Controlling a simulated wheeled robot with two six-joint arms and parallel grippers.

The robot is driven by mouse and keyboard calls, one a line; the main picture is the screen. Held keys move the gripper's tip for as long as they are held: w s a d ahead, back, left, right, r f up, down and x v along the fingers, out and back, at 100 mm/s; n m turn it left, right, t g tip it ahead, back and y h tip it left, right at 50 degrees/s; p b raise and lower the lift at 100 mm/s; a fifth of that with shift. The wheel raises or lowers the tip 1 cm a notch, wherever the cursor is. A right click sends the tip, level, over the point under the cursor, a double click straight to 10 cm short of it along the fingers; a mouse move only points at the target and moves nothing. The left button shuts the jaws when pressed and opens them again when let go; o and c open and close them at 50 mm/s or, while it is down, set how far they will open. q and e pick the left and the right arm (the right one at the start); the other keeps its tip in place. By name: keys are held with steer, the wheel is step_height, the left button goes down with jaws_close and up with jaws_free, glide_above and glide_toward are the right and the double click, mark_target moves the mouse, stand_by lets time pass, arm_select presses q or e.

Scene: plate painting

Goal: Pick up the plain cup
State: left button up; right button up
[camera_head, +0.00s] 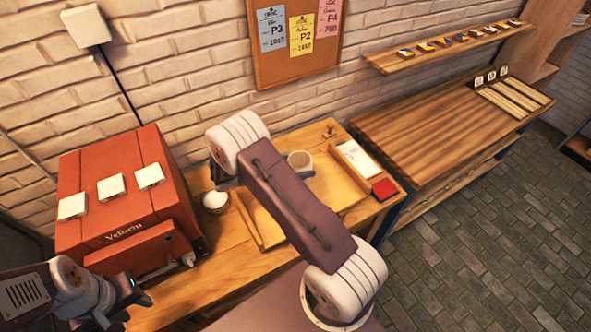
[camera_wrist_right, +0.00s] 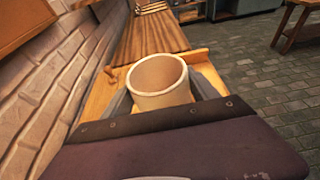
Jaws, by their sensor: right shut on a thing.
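The plain cup (camera_wrist_right: 158,82) is cream-coloured and open at the top. In the right wrist view it stands between the two fingers of my right gripper (camera_wrist_right: 160,100), which is shut on its sides. I cannot tell whether the cup's base touches the table. My left gripper (camera_head: 128,290) is low at the left, in front of the red machine; its fingers are not clear.
A red machine (camera_head: 120,200) with white squares on top stands at the left of the wooden table (camera_head: 190,285). A small bowl with white contents (camera_head: 215,201) sits beside it. A tray with a white card and red pad (camera_head: 385,188) lies at the right. A brick wall runs behind.

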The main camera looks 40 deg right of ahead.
steer(key=s+r+b, duration=0.1)
steer(key=s+r, duration=0.4)
steer(key=s, duration=0.4)
steer(key=shift+s+a+r, duration=0.15)
steer(key=shift+a+r, duration=0.1)
steer(key=shift+r, duration=0.1)
